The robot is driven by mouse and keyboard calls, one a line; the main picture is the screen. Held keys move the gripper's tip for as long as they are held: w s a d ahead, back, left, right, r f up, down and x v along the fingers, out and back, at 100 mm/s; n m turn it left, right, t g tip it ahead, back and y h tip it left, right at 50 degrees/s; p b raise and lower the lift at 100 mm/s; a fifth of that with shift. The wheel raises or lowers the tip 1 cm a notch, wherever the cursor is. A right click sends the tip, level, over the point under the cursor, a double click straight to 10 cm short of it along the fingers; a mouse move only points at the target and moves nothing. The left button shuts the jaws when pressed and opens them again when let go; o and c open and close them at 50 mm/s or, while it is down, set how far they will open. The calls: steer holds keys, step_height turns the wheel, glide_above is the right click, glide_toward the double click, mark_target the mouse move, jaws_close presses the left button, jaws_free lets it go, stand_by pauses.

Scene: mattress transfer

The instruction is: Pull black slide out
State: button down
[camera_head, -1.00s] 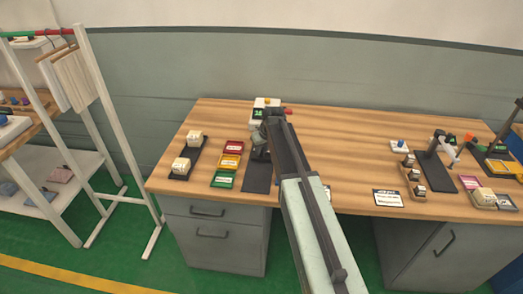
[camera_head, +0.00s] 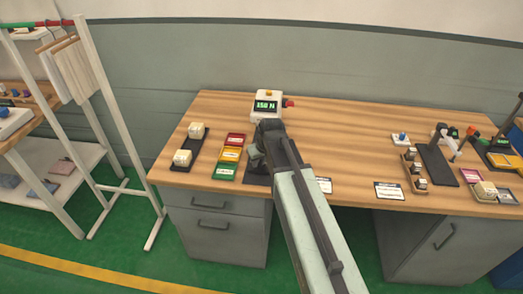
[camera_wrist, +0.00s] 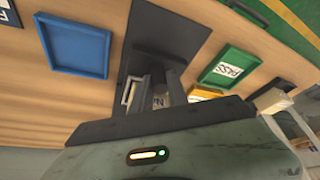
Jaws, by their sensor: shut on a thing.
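The black slide (camera_head: 256,178) is a flat dark strip on the tabletop, partly covered by my arm in the head view. In the wrist view it is a wide black plate (camera_wrist: 168,28) lying flat on the wood. My gripper (camera_head: 258,152) is low over the strip. In the wrist view its fingers (camera_wrist: 156,88) are shut at the plate's near end; the exact contact is hidden. A small pale piece with dark lettering (camera_wrist: 159,97) shows between the fingers. The white gauge box (camera_head: 266,107) stands behind, its green display reading 150 N.
Red (camera_head: 234,140), yellow (camera_head: 230,155) and green (camera_head: 225,172) trays lie left of the slide. A blue tray (camera_wrist: 75,45) lies on its other side. A dark rack (camera_head: 189,147) holds two cream blocks. Label cards and small fixtures stand to the right.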

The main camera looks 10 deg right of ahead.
steer(key=shift+s+a, duration=0.25)
steer(key=shift+s, duration=0.65)
steer(key=c, duration=1.6)
jaws_free()
steer(key=shift+s, duration=0.1)
steer(key=shift+o, duration=0.2)
steer(key=shift+r, duration=0.1)
steer(key=shift+r+p, duration=0.25)
steer(key=shift+p, duration=0.1)
steer(key=p+v, duration=0.6)
steer(key=v, duration=0.1)
